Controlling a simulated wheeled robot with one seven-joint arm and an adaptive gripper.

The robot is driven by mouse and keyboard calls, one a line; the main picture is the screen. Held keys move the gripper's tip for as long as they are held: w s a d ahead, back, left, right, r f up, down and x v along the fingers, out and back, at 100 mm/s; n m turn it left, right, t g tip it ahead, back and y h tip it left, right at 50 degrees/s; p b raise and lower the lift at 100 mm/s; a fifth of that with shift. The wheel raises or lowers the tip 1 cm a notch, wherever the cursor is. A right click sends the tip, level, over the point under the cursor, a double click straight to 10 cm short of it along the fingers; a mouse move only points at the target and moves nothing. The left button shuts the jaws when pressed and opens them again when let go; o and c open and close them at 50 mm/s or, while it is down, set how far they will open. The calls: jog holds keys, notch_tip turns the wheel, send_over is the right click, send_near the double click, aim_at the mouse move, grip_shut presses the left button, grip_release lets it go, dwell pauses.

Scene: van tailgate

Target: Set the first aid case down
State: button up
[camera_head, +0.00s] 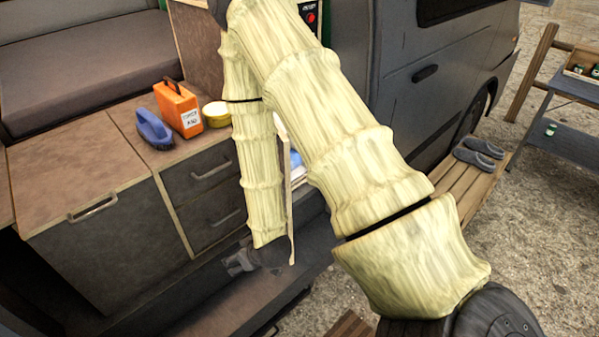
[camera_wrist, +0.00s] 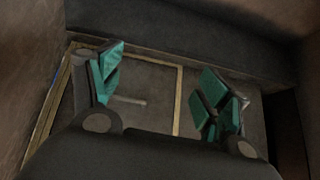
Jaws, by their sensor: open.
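An orange case (camera_head: 178,107) with a dark handle and a white label stands upright on the wooden counter in the head view. The label is too small to read, so I cannot tell whether it is the first aid case. My gripper (camera_head: 238,262) is low in front of the drawers, near the van's floor, well below and apart from the orange case. In the wrist view my gripper (camera_wrist: 165,88) shows its two teal-padded fingers spread apart with nothing between them. No case shows in the wrist view.
A blue brush-like object (camera_head: 154,129) and a yellow round tin (camera_head: 216,114) flank the orange case. Drawers (camera_head: 205,172) are below the counter (camera_head: 75,165), whose left part is clear. Grey slippers (camera_head: 478,152) lie on a slatted bench (camera_head: 462,190) at right.

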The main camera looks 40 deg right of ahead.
jog(key=s+f+g, duration=0.3)
jog(key=s+f, duration=0.4)
jog(key=s, duration=0.5)
jog(key=s+f+g, duration=0.4)
jog(key=s+f, duration=0.3)
jog(key=s, duration=0.5)
jog(key=shift+s+a+m+g+h, duration=0.15)
jog(key=shift+a+m+g+h, duration=0.15)
jog(key=shift+a+h, duration=0.15)
jog(key=shift+f, duration=0.1)
